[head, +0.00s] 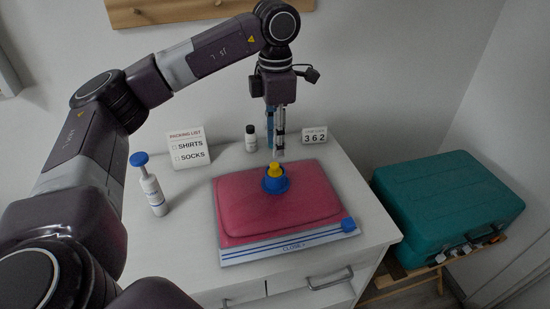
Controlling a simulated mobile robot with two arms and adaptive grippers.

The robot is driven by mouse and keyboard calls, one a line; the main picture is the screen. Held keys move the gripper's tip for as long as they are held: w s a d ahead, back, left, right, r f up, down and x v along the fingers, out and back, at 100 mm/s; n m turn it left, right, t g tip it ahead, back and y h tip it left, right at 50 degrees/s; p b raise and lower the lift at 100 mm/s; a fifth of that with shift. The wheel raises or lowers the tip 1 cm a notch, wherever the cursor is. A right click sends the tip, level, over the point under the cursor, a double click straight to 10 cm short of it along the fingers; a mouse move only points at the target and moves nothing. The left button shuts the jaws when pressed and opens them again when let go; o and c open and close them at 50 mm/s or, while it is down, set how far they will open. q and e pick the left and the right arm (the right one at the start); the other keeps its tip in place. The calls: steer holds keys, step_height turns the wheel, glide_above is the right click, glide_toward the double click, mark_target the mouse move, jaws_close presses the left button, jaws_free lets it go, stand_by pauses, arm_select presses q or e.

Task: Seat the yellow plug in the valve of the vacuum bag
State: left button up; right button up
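The pink vacuum bag (247,217) lies flat on the white cabinet top, with a white strip with blue lines along its front edge. Its round blue valve (276,186) stands up near the back middle. The small yellow plug (273,169) is upright on top of the valve; how deep it sits in the valve cannot be told. My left gripper (275,153) points down just above the plug, its fingertips close to the plug's top. The fingers overlap in this view, so whether they are open or shut is unclear. My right gripper is out of view.
A white pump bottle with a blue top (151,191) and a packing list card (190,149) stand left of the bag. A small dark-capped bottle (251,140) and a number block (314,136) stand behind. A teal suitcase (446,207) lies on a rack at right.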

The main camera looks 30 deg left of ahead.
mark_target(275, 164)
arm_select(q)
step_height(275, 164, up, 5)
steer(key=shift+r, duration=0.2)
stand_by(0.6)
